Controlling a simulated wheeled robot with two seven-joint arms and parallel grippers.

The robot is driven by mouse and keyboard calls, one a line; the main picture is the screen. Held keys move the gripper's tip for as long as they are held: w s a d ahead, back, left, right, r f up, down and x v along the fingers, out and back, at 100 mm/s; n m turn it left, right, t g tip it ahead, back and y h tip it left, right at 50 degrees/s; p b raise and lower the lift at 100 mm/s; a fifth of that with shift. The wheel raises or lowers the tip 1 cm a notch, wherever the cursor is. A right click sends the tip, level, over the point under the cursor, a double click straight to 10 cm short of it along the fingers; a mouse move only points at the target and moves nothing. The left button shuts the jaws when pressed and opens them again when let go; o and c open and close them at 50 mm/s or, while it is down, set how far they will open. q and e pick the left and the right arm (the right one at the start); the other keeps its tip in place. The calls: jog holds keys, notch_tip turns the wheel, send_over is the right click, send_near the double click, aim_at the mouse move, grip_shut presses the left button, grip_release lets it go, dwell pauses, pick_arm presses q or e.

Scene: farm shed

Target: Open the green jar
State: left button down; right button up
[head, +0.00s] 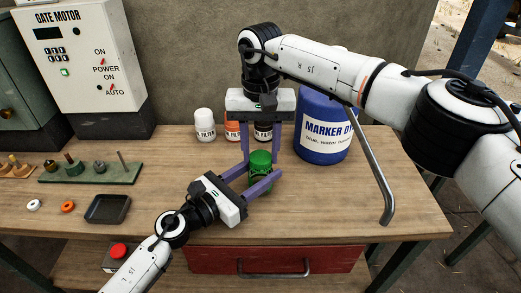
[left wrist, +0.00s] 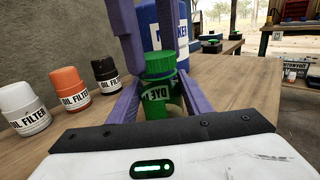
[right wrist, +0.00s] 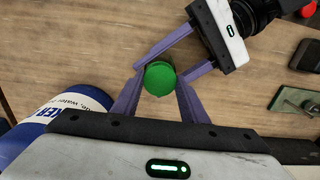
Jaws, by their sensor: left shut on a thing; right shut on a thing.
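The green jar (head: 261,172) stands on the wooden workbench (head: 330,205), with its lid on top. Its body with a DYE label (left wrist: 172,108) shows in the left wrist view, and its round lid (right wrist: 159,78) shows from above in the right wrist view. My left gripper (head: 262,176) comes in low from the front left and is shut on the jar's body. My right gripper (head: 261,160) comes down from above and is shut on the lid, one finger on each side. The fingers hide parts of the jar.
A blue marker dye drum (head: 322,125) stands close behind right. White (head: 205,124), orange (head: 232,126) and black (head: 263,130) oil filter bottles stand behind. A dark tray (head: 108,209) lies at left. A bent metal bar (head: 376,165) shows at right. The bench's front right is clear.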

aim_at(261, 157)
jog(key=shift+r, duration=0.2)
jog(key=shift+r, duration=0.9)
jog(key=shift+r, duration=2)
pick_arm(q)
jog(key=c, duration=0.8)
grip_release()
jog(key=shift+c, duration=0.2)
jog(key=shift+a, duration=0.1)
